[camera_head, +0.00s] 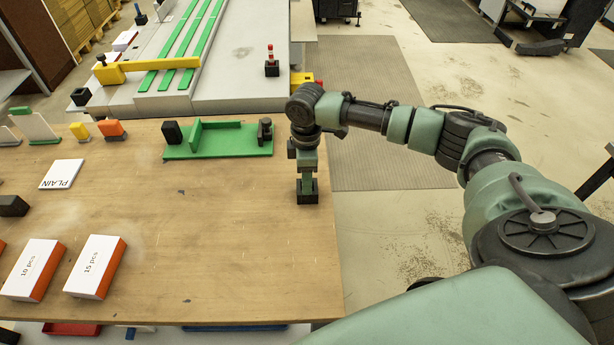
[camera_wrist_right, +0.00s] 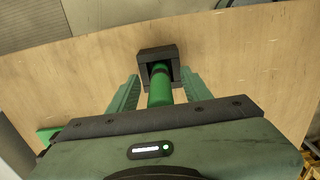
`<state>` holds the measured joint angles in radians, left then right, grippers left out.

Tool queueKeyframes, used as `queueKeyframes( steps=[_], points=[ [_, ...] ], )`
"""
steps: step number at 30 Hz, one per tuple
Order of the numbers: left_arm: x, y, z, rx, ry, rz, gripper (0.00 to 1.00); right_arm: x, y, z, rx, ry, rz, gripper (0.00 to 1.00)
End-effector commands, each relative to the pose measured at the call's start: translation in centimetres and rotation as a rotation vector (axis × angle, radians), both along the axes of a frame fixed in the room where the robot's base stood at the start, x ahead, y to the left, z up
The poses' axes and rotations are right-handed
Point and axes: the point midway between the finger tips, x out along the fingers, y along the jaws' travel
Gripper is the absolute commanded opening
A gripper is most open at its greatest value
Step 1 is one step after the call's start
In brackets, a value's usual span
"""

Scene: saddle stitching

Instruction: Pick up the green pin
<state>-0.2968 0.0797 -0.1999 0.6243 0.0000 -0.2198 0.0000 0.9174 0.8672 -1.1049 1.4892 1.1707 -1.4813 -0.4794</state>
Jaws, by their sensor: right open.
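The green pin (camera_wrist_right: 160,88) shows in the right wrist view. It stands in a square black holder (camera_wrist_right: 143,54). The holder is also in the head view (camera_head: 307,197), near the right edge of the wooden table. My right gripper (camera_wrist_right: 159,88) is open, with one finger on each side of the pin and visible gaps between. In the head view my right gripper (camera_head: 307,183) points down right above the holder, and it hides most of the pin there. My left gripper is not in view.
A green fixture (camera_head: 218,141) with black blocks lies behind and left of the holder on the table (camera_head: 200,240). A card marked PLAIN (camera_head: 62,174) and two boxes (camera_head: 96,266) (camera_head: 33,268) lie to the left. The table in front of the holder is clear.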

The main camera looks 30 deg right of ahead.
Motion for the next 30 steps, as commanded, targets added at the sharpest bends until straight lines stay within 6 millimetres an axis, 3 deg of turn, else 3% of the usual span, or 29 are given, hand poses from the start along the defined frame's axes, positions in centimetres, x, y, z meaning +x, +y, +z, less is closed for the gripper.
queueKeyframes(
  steps=[4, 5, 9, 10, 23, 30],
  points=[
    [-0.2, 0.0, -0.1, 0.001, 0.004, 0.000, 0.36, 0.0, 0.0, 0.0, 0.000, 0.000, 0.000, 0.49],
    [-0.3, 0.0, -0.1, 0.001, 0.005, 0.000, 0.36, 0.0, 0.0, 0.0, 0.000, 0.000, 0.000, 0.44],
    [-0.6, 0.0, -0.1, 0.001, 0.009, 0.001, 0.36, 0.0, 0.0, 0.0, 0.000, 0.000, 0.000, 0.05],
    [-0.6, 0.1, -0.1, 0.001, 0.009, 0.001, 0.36, 0.0, 0.0, 0.0, 0.000, 0.000, 0.000, 0.00],
    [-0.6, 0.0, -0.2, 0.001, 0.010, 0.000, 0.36, 0.1, 0.0, 0.5, 0.001, -0.002, -0.001, 0.00],
    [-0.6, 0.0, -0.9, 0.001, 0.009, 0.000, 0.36, 0.2, 0.0, 3.7, 0.000, -0.005, -0.001, 0.00]
  ],
)
